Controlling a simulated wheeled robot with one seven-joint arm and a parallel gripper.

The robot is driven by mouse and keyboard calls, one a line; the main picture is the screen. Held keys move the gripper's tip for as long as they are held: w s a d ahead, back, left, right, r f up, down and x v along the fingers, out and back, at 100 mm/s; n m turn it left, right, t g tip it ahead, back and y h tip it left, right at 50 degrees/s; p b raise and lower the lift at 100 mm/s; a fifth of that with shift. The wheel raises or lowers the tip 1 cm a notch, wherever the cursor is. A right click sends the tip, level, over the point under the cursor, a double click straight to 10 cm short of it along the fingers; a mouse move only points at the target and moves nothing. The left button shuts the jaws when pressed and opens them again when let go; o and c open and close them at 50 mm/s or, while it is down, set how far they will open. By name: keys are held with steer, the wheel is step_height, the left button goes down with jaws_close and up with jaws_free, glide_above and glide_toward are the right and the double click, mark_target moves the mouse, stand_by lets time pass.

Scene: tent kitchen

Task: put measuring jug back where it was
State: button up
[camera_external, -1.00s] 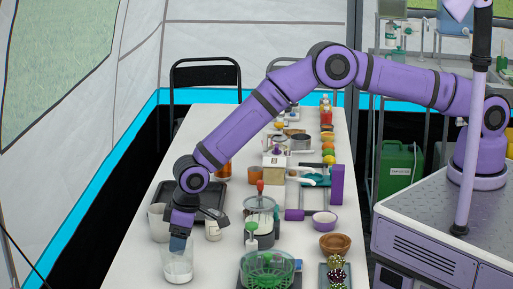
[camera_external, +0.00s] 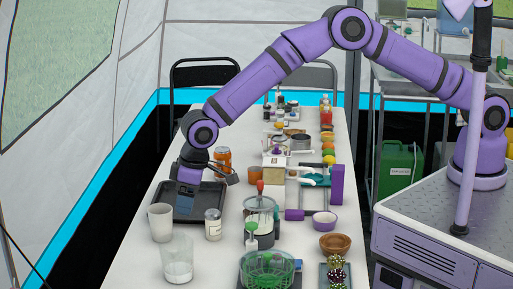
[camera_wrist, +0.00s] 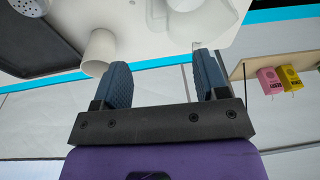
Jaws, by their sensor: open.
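The measuring jug (camera_external: 177,262) looks like a clear vessel with white contents low inside. It stands upright near the front left of the long white table (camera_external: 130,272). A clear shape at the top of the wrist view looks like the same jug (camera_wrist: 200,18). My gripper (camera_external: 185,206) is raised, apart from the jug and farther back, in front of the dark tray in the picture. In the wrist view my gripper (camera_wrist: 163,75) is open, with nothing between its two blue fingers.
A white cup (camera_external: 160,222) stands just behind the jug, and a lidded jar (camera_external: 213,224) stands to the right. The dark tray (camera_external: 208,190) lies behind them. A glass canister (camera_external: 260,213) and a green basket (camera_external: 268,268) stand farther right.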

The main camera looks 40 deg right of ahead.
steer(key=shift+s+d+r, duration=0.1)
steer(key=shift+r, duration=0.4)
